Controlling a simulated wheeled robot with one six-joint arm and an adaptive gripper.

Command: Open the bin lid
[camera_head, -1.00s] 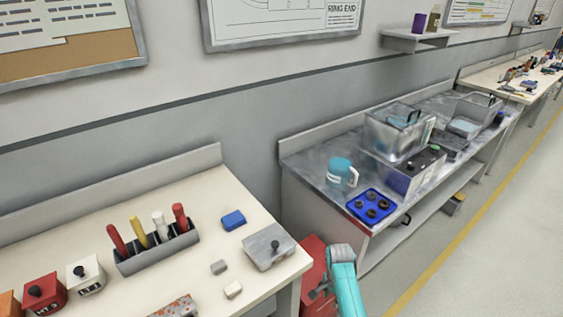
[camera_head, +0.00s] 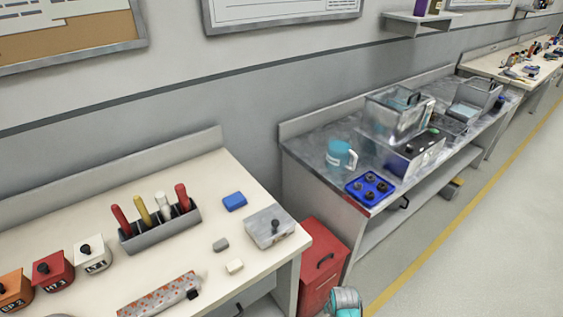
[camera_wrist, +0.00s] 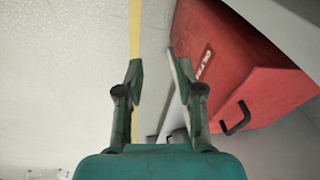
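The red bin (camera_head: 318,284) stands on the floor between the two benches in the head view. In the wrist view the red bin (camera_wrist: 228,62) fills the upper right, with white lettering and the black handle (camera_wrist: 236,119). My gripper (camera_wrist: 158,75) is open and empty, with its fingers to the left of the bin and handle in that view. I cannot tell how far it is from the bin. In the head view only a teal part of my arm shows at the bottom edge.
The cream bench (camera_head: 85,205) at left holds a tool rack (camera_head: 160,233) and several small boxes. The metal bench (camera_head: 300,150) at right holds a blue tray (camera_head: 369,189), a teal mug (camera_head: 341,157) and clear containers. Open floor (camera_head: 480,225) with a yellow line lies at right.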

